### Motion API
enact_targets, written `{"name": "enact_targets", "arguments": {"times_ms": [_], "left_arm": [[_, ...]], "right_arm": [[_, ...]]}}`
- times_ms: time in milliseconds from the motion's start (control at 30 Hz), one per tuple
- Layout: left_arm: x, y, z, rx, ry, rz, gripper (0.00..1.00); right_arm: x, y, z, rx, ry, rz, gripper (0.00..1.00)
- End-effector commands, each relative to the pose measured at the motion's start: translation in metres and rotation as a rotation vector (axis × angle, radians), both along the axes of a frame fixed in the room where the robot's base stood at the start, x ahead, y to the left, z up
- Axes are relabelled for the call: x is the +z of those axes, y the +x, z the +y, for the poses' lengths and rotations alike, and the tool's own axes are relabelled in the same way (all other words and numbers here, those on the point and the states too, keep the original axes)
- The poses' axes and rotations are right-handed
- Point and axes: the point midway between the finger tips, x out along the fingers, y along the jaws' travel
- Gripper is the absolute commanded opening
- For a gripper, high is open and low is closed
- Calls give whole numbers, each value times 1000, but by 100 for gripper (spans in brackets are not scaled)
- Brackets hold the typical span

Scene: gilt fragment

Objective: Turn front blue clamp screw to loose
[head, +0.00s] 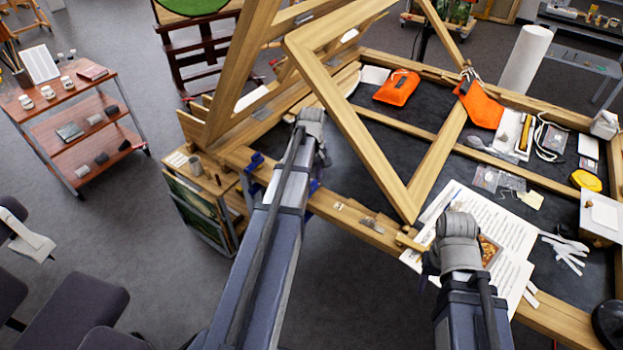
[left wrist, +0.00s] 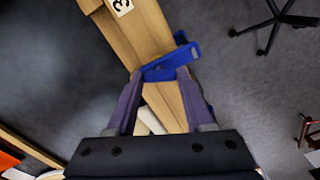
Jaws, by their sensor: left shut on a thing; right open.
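A blue clamp (left wrist: 168,62) sits on a wooden beam in the left wrist view. My left gripper (left wrist: 162,74) is shut on a blue part at its near end, which I take to be the screw handle. In the head view, blue clamp parts show at the easel's lower beam, one to the left of my left arm (head: 256,161) and one just right of it (head: 315,186). My left gripper's fingers are mostly hidden there by my own wrist. My right gripper (head: 428,268) is open and seems empty over the front edge of the table, partly hidden by its wrist.
A large wooden frame (head: 365,140) leans across the dark work table. A picture rack (head: 200,205) stands below the beam at left. The floor in front is clear.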

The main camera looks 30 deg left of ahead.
Motion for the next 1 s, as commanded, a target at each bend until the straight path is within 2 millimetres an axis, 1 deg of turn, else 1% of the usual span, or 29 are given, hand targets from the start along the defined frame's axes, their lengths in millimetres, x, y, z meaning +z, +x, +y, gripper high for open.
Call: {"name": "enact_targets", "arguments": {"times_ms": [600, 800, 1000], "left_arm": [[0, 0, 0, 583, 0, 0, 0], [0, 0, 0, 750, 0, 0, 0], [0, 0, 0, 881, 0, 0, 0]], "right_arm": [[0, 0, 0, 0, 0, 0, 50], [0, 0, 0, 0, 0, 0, 50], [0, 0, 0, 0, 0, 0, 50]]}}
